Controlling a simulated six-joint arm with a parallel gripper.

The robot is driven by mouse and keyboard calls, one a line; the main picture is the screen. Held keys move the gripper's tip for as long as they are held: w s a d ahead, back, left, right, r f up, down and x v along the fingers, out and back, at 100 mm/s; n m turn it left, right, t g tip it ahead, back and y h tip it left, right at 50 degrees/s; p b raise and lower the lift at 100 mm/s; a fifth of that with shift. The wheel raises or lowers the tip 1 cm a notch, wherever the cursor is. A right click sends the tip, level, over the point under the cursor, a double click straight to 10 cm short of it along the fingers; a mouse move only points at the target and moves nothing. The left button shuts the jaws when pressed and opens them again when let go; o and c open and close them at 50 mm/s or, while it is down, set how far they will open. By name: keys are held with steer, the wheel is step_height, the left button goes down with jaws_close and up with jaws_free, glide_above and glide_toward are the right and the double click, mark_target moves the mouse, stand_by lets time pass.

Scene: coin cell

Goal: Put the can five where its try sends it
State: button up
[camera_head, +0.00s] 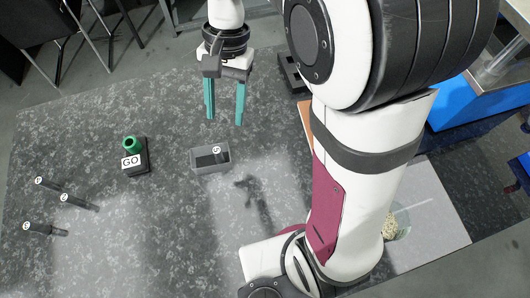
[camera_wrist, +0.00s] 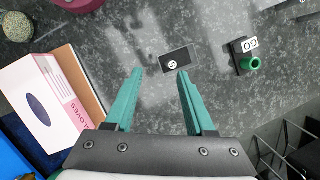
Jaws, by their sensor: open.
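A small white disc marked with what looks like a 5 (camera_head: 216,150) is at a shallow grey tray (camera_head: 195,162), near the middle of the table. In the wrist view the disc (camera_wrist: 173,64) shows at the dark tray (camera_wrist: 184,57), just ahead of the fingertips. My gripper (camera_head: 224,121) is open and empty, its teal fingers pointing down above the table, apart from the tray. Its fingertips also show in the wrist view (camera_wrist: 160,72). A dark block labelled GO (camera_head: 131,162) carries a green ring-shaped piece (camera_head: 131,144), left of the tray.
Several dark bar-like pieces with numbered white discs (camera_head: 78,202) lie at the left. A box marked gloves (camera_wrist: 45,100) is at the left in the wrist view. A container of pale bits (camera_head: 392,227) stands at the right. Bare table surrounds the tray.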

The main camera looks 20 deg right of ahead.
steer(key=s+d+t, duration=0.2)
steer(key=s+d, duration=0.2)
steer(key=s, duration=1.2)
steer(key=shift+s+d+r+t, duration=0.2)
steer(key=shift+s+t, duration=0.1)
steer(key=shift+t, duration=0.1)
